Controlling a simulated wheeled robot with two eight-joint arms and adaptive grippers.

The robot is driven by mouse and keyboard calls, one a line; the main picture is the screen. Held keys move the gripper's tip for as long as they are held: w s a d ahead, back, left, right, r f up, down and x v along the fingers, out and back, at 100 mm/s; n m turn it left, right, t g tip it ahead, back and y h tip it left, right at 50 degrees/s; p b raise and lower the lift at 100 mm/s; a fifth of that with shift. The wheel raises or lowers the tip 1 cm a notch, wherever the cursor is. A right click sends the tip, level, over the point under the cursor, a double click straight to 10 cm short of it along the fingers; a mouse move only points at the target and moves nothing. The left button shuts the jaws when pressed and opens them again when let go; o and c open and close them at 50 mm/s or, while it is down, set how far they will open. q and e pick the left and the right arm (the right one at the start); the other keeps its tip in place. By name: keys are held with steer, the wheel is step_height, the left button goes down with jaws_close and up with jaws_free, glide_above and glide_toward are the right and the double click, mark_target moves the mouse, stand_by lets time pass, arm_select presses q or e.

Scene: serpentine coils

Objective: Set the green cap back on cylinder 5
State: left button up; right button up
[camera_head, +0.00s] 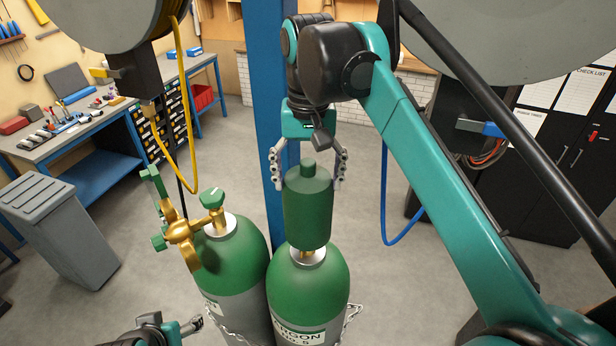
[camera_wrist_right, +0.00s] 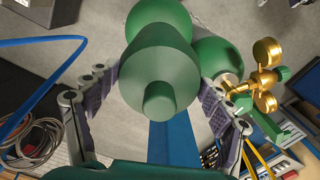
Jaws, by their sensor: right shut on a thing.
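The green cap (camera_head: 307,210), a cylinder with a small knob on top, is between the fingers of my right gripper (camera_head: 308,182), which is shut on it. It is upright, directly above the green-shouldered cylinder 5 (camera_head: 325,280), labelled argon. A little brass valve and a pale collar (camera_head: 308,256) show below the cap's rim, so the rim is above the collar. In the right wrist view the cap (camera_wrist_right: 158,65) is seen from above between both fingers, hiding the valve. My left gripper (camera_head: 192,325) is low at the left, partly cut off; its opening is unclear.
A second green cylinder (camera_head: 232,250) stands close at the left, with a brass regulator (camera_head: 182,232) and green knobs. A chain (camera_head: 350,315) runs around the cylinders. A blue post (camera_head: 265,100) rises behind. A grey bin (camera_head: 60,225) and workbench (camera_head: 90,125) are farther left.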

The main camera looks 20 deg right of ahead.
mark_target(308, 204)
steer(key=shift+f+b, duration=1.8)
steer(key=shift+f, duration=1.35)
steer(key=o, duration=1.6)
steer(key=shift+o, duration=0.9)
